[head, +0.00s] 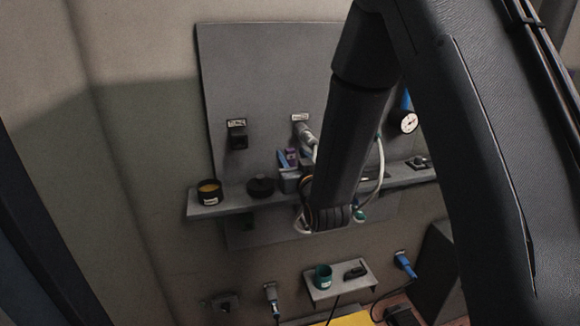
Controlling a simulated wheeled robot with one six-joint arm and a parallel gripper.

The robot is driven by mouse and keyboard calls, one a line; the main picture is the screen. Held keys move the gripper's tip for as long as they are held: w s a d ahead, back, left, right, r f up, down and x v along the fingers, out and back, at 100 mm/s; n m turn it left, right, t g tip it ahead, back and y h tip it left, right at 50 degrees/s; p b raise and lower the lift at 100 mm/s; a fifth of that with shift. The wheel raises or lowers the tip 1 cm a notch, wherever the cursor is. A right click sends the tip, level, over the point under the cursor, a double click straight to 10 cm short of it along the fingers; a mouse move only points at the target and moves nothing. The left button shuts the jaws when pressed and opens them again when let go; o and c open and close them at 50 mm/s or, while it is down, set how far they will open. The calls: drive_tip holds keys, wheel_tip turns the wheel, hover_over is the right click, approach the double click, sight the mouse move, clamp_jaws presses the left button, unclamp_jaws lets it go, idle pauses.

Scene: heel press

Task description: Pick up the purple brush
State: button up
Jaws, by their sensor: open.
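A small purple thing (292,157), which looks like the purple brush, stands in a grey holder (289,181) on the wall shelf, beside a blue piece. It is small, and its lower part is hidden in the holder. My arm comes down from the top right and ends in front of the shelf. My gripper (328,220) is at its lower end, to the right of and below the purple thing and apart from it in the picture. My wrist covers most of the gripper, so its fingertips do not show clearly. I see nothing held.
The shelf (235,205) also carries a black cup (210,191) with a yellow top and a dark round knob (260,187). A gauge (405,122) and a pale hose (381,165) are at the right. Below, a small ledge (325,292) holds a teal cup (323,277).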

sight(291, 153)
drive_tip(key=shift+p+x, duration=0.5)
drive_tip(key=shift+x, duration=1.05)
clamp_jaws()
drive_tip(key=shift+r, duration=0.15)
